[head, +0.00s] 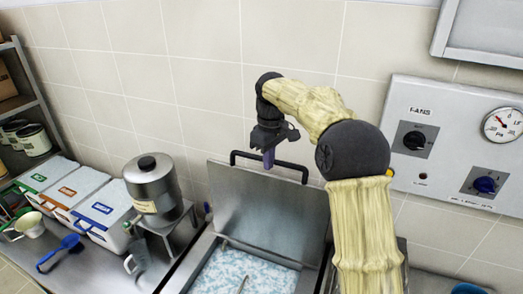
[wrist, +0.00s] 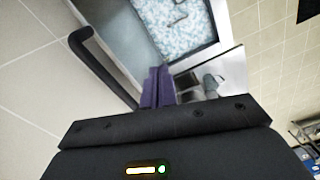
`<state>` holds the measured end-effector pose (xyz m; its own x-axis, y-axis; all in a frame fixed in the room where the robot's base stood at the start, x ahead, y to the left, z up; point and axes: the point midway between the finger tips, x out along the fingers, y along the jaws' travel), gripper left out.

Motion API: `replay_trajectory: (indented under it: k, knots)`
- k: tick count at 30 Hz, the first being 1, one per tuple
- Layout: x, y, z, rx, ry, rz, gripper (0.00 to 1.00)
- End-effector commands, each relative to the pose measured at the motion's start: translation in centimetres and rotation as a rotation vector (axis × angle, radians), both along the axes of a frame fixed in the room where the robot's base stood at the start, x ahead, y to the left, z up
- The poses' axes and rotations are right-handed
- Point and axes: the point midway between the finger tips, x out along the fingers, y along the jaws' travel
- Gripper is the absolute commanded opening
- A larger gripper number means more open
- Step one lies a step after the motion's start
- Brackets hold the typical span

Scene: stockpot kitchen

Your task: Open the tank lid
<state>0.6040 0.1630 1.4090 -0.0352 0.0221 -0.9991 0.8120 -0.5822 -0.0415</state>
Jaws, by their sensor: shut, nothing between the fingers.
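The tank lid (head: 265,205) is a metal panel standing raised and tilted back toward the wall, with a black bar handle (head: 292,168) along its upper edge. The open tank (head: 240,275) below it shows blue and white contents. My gripper (head: 268,160) is at the lid's upper edge, close to the handle, with its fingers pointing down. In the wrist view the purple fingers (wrist: 158,88) are together and empty, and the handle (wrist: 95,65) runs to their left. I cannot tell whether the fingers touch the lid.
A metal dispenser (head: 152,185) stands left of the tank. Several lidded bins (head: 85,200) and a blue scoop (head: 60,250) are on the left counter. A control panel (head: 450,140) with knobs and a gauge is on the right wall. The wall behind the lid is close.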

Motion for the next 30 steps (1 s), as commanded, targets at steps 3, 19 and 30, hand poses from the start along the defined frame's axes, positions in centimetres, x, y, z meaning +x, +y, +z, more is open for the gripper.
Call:
replay_trajectory:
  k: [3,19,30]
  knots:
    - [-1.7,-1.8,-3.0,-0.01,-0.029,-0.09,0.0]
    - [-13.3,-11.0,-14.9,0.013,-0.151,-0.565,0.0]
    - [-24.2,-15.9,-22.2,0.064,-0.226,-0.903,0.0]
